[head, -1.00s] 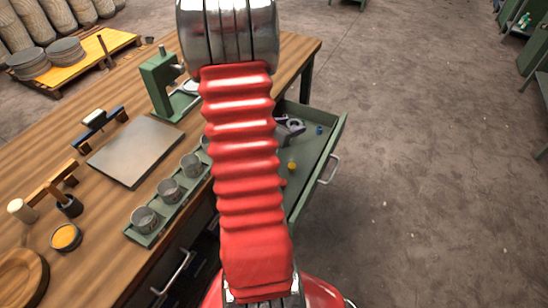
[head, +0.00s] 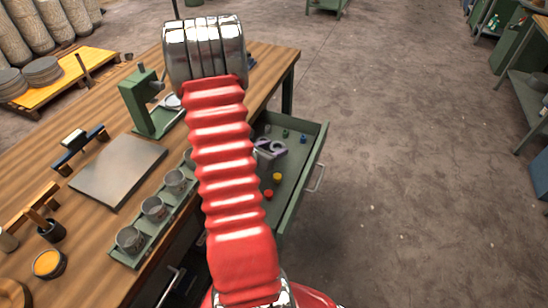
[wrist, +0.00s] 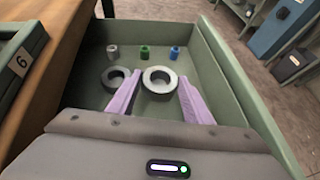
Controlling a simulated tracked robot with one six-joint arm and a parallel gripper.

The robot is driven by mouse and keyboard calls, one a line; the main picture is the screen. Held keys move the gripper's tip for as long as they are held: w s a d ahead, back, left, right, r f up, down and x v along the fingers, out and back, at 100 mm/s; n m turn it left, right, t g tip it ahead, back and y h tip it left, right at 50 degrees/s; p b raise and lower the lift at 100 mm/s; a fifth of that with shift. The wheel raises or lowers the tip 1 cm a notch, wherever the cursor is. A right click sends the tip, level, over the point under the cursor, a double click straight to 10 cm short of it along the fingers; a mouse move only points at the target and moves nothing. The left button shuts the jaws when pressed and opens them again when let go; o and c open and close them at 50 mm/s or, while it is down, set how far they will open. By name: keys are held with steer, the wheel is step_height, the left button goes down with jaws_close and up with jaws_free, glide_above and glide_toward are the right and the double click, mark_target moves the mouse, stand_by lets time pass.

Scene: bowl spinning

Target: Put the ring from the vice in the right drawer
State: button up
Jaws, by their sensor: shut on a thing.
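My gripper (wrist: 160,98) has two lilac fingers and is shut on a light grey ring (wrist: 158,90), one finger at each side. The ring is over the open green drawer (wrist: 222,72); I cannot tell whether it touches the floor. A darker ring (wrist: 106,84) is in the drawer to the left of my left finger. In the head view the drawer (head: 312,160) is pulled out of the workbench's right side, and my gripper (head: 268,152) shows inside its outline, partly behind my red arm. I cannot make out the vice for certain.
Several small coloured pieces are in the drawer, among them a green one (wrist: 145,52) and a blue one (wrist: 174,52). The workbench holds a green stand (head: 137,100), a metal plate (head: 118,172) and a rack of cups (head: 153,208).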

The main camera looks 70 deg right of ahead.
steer(key=shift+f, duration=2.05)
steer(key=shift+f, duration=0.1)
steer(key=o, duration=1.3)
steer(key=shift+a, duration=0.1)
steer(key=v, duration=1.2)
